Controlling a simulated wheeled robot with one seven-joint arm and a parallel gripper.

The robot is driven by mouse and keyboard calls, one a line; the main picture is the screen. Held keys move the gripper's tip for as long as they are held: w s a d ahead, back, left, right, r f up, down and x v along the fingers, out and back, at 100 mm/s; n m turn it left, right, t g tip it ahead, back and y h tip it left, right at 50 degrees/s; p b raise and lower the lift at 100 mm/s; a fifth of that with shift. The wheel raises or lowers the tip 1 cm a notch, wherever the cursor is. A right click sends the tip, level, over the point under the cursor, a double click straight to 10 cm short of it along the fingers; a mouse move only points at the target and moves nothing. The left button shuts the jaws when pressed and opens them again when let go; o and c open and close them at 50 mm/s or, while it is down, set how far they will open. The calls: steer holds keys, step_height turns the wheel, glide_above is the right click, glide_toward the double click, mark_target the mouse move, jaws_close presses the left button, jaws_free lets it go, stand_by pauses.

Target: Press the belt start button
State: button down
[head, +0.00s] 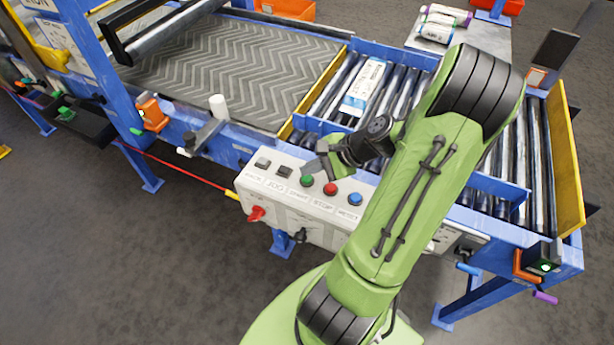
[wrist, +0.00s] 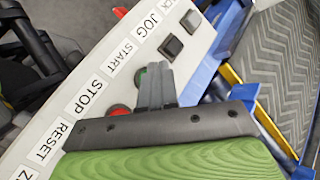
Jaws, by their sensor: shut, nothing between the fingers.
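The control panel (head: 275,195) is a pale box with a row of buttons on the front side of the belt frame. The green button (head: 306,181) above the START label is round; in the wrist view the green button (wrist: 140,78) is partly hidden behind my fingers. My gripper (head: 311,168) is shut and empty, with its fingertips just by the green button. In the wrist view my gripper (wrist: 155,67) overlaps the button's edge. I cannot tell whether the tips touch it.
A red knob (head: 256,213) sticks out in front. Behind are the chevron belt (head: 225,70) and a sack (head: 363,88) on rollers.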

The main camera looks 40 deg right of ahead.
mark_target(311, 179)
steer(key=shift+f, duration=0.4)
steer(key=shift+f+b, duration=0.3)
steer(key=shift+f, duration=0.2)
stand_by(0.6)
steer(key=shift+r, duration=0.1)
steer(key=shift+r+p, duration=0.85)
steer(key=shift+p, duration=0.2)
step_height(311, 179, up, 5)
steer(key=p, duration=0.5)
steer(key=shift+r, duration=0.15)
steer(key=shift+f, duration=0.2)
